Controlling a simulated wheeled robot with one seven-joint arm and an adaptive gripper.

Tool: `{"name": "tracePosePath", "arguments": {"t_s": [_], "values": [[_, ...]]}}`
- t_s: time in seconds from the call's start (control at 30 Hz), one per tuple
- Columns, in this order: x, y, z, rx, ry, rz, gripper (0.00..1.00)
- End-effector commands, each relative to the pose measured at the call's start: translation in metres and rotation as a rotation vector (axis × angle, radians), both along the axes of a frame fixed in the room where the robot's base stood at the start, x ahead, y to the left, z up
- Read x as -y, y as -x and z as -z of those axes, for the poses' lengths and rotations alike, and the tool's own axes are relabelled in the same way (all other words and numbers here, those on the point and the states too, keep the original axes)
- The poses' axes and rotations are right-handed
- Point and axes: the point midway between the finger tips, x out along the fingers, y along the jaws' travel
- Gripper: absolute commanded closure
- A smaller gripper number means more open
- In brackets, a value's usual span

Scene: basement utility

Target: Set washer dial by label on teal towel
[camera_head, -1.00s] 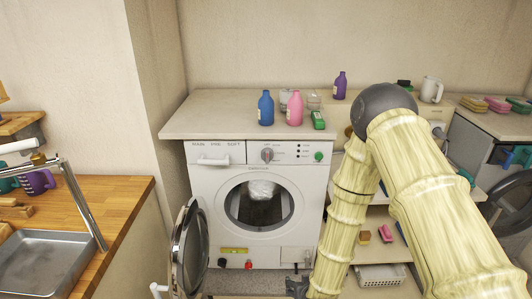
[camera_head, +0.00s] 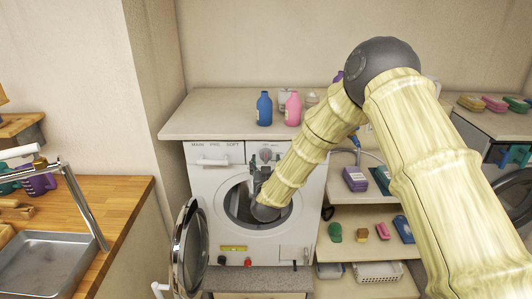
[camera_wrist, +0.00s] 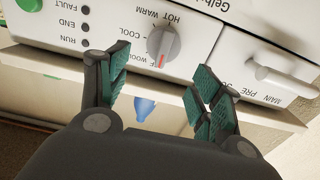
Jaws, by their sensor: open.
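The washer (camera_head: 218,228) stands under the counter with its round door (camera_head: 189,248) swung open to the left. Its grey dial (camera_head: 267,153) is on the upper front panel, just above my gripper (camera_head: 259,172). In the wrist view, turned upside down, the dial (camera_wrist: 163,42) has an orange mark pointing to the picture's bottom. HOT, WARM, COOL and partly hidden WOOL letters ring it. My gripper (camera_wrist: 160,78) is open with teal-padded fingers on either side below the dial, apparently not touching it. I cannot make out a teal towel or its label.
A blue bottle (camera_head: 264,108) and a pink bottle (camera_head: 293,109) stand on the counter (camera_head: 215,112) above. The drawer handle (camera_wrist: 283,80) is right of the dial in the wrist view. Shelves (camera_head: 350,249) with small items stand at right; a sink (camera_head: 45,265) is at left.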

Motion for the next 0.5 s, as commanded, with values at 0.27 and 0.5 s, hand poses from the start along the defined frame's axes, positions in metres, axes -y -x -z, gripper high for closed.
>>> {"name": "tracePosePath", "arguments": {"t_s": [0.27,0.5], "values": [[0.000,-0.043,-0.002,-0.001,-0.001,0.000,0.35],[0.000,-0.062,0.000,-0.002,0.000,0.000,0.35]]}}
